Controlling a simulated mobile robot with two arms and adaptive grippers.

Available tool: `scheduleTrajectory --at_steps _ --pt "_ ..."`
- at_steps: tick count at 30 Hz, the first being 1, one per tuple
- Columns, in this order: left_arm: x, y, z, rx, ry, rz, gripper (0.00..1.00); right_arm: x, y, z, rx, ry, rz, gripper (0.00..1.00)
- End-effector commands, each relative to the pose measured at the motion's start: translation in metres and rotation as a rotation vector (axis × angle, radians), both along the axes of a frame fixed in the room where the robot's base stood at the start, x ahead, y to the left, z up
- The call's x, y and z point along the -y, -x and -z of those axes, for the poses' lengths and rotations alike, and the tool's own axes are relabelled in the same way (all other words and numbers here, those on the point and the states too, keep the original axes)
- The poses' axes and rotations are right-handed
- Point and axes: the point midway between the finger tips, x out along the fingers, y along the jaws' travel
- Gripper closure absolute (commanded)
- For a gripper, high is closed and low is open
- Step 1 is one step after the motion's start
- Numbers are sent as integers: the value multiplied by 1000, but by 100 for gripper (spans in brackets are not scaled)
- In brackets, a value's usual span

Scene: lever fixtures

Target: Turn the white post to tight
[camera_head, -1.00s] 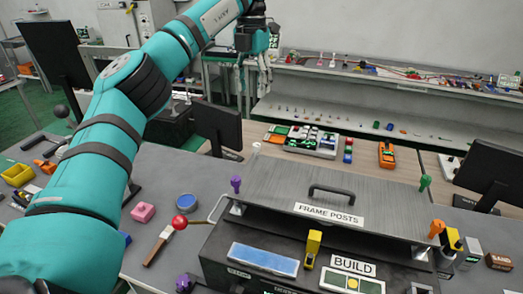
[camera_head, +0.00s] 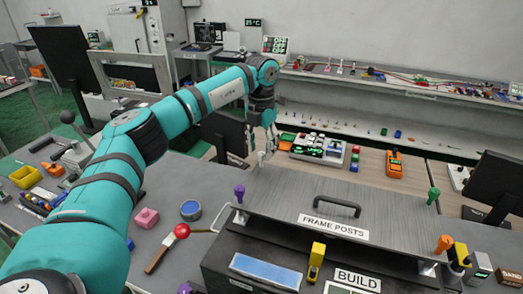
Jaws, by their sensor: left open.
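The frame fixture (camera_head: 390,222) is a grey plate with a black handle and a "FRAME POSTS" label. The small white post (camera_head: 261,158) stands at its far left corner, partly hard to make out against the gripper. My left gripper (camera_head: 264,142) points down just above the white post, with its fingers open. I cannot tell whether the fingers touch the post or stand around it. A purple post (camera_head: 239,193), a green post (camera_head: 433,195) and an orange post (camera_head: 444,244) stand at other places along the plate. My right gripper is not in view.
A yellow switch (camera_head: 316,259) stands in front. A black monitor (camera_head: 225,137) stands behind my left forearm. A pink block (camera_head: 146,217) and blue round tin (camera_head: 190,209) lie on the left bench.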

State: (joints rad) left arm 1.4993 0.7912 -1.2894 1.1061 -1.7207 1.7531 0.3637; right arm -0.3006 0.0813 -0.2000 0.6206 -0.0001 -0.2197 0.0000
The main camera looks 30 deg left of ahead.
Motion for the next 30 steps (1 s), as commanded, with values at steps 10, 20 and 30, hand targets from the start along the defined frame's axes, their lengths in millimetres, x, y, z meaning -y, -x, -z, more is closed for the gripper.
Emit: scheduleTrajectory --at_steps 10,20,30 --pt "0 0 28 -1 -1 0 55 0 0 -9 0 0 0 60" --pt "0 0 28 0 -1 0 70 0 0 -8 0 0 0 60" --pt "0 0 28 0 0 0 100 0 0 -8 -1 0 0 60"
